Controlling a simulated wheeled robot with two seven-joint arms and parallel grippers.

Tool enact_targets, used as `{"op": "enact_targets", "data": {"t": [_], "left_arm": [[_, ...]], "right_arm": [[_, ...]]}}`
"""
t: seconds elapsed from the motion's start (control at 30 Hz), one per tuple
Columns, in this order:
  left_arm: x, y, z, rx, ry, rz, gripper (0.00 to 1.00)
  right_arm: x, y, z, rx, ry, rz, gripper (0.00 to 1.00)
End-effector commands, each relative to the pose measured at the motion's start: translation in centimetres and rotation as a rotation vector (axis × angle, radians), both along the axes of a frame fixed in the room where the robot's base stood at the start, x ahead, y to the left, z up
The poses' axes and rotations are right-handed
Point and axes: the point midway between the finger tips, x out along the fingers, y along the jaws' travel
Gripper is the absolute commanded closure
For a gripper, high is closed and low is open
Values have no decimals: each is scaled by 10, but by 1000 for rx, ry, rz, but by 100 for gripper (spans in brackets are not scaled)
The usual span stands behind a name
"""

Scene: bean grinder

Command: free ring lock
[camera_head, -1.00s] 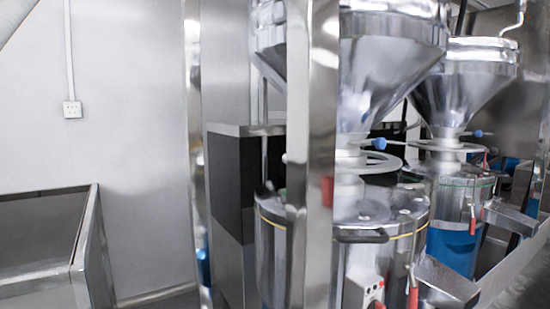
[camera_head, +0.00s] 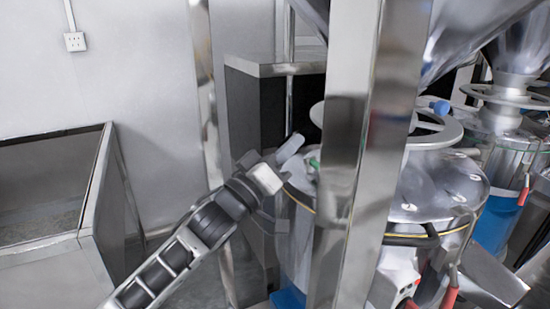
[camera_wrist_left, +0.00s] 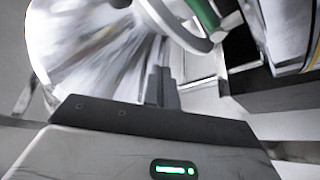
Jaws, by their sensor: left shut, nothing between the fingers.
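My left gripper (camera_head: 292,148) reaches in from the lower left in the head view. It is beside the near grinder's metal drum (camera_head: 297,235), left of the steel post. In the left wrist view its dark fingers (camera_wrist_left: 160,86) are together and empty, in front of a blurred shiny round metal surface (camera_wrist_left: 90,55). I cannot pick out the ring lock for certain. The post hides part of the drum. My right gripper is out of view.
The upright steel post (camera_head: 362,150) stands close to my gripper's right. A ring wheel (camera_head: 437,130) with a blue knob (camera_head: 440,107) sits above the drum. A second grinder (camera_head: 510,120) stands at the right. An open metal bin (camera_head: 50,195) is at the left.

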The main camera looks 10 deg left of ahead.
Motion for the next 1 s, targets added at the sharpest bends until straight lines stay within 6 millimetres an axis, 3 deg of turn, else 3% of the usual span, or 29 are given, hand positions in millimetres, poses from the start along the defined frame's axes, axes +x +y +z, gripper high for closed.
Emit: {"op": "enact_targets", "data": {"t": [0.2, 0.3, 0.5, 1.0], "left_arm": [[29, -24, 19, 0, -1, -1, 100], [21, -30, 0, -2, 5, -2, 100], [15, -37, -15, -1, 2, 0, 100], [13, -40, -19, 4, -5, -1, 100]], "right_arm": [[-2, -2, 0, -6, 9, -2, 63], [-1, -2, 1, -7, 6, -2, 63], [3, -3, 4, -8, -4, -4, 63], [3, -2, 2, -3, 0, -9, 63]]}}
